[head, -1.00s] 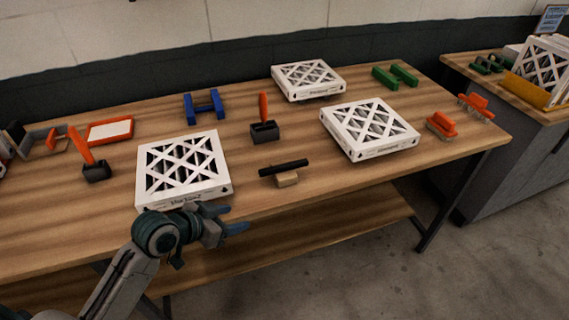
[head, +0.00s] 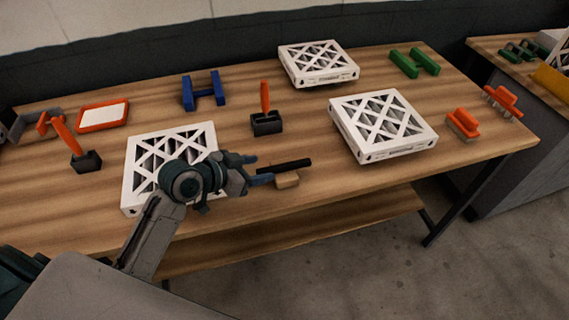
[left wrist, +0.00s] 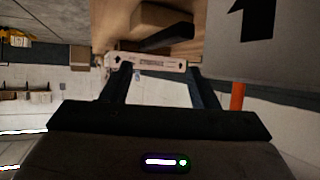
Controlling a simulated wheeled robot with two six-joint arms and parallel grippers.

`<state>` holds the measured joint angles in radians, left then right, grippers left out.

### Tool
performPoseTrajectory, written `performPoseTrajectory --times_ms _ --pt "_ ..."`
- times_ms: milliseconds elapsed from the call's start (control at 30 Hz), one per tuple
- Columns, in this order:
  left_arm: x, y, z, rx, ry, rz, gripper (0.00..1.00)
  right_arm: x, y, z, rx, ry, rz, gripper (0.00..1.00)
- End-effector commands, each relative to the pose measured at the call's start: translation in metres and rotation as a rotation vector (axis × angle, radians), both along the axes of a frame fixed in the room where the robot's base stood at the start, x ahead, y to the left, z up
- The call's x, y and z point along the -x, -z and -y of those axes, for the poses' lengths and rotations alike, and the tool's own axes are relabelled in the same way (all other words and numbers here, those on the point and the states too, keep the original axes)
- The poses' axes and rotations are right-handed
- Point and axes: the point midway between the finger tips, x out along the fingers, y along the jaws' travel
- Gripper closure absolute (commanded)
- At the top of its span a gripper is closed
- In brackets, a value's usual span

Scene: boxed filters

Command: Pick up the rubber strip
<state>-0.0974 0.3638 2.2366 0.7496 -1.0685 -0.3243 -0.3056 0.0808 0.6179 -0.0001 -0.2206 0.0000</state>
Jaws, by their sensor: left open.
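The rubber strip (head: 290,165) is a thin black bar lying across a small wooden block (head: 287,181) near the table's front edge. My left gripper (head: 262,170) is open and empty, just left of the strip, with its fingers pointing at the strip's left end. In the left wrist view the dark strip (left wrist: 168,38) and the block (left wrist: 160,17) show above and beyond the open fingers (left wrist: 160,72). In the head view, a fingertip comes close to the strip's left end; I cannot tell whether they touch. My right gripper is not in view.
A white boxed filter (head: 140,178) lies under my left forearm. Another filter (head: 384,126) lies to the right of the strip, and a third (head: 318,62) at the back. A dark holder with an orange handle (head: 266,122) stands behind the strip. The table in front of the right filter is clear.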

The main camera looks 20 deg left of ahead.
Motion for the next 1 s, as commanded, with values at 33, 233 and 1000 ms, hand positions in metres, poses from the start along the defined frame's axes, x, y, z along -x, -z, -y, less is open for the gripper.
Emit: performPoseTrajectory --times_ms 33,233,1000 --pt "-0.006 0.001 0.003 0.006 -0.003 0.000 0.46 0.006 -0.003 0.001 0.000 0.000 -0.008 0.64" --pt "-0.018 0.011 0.011 0.002 -0.002 0.000 0.46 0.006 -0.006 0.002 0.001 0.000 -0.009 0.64" --pt "-0.055 0.040 0.038 0.000 -0.001 0.000 0.46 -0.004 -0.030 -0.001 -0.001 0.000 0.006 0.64"
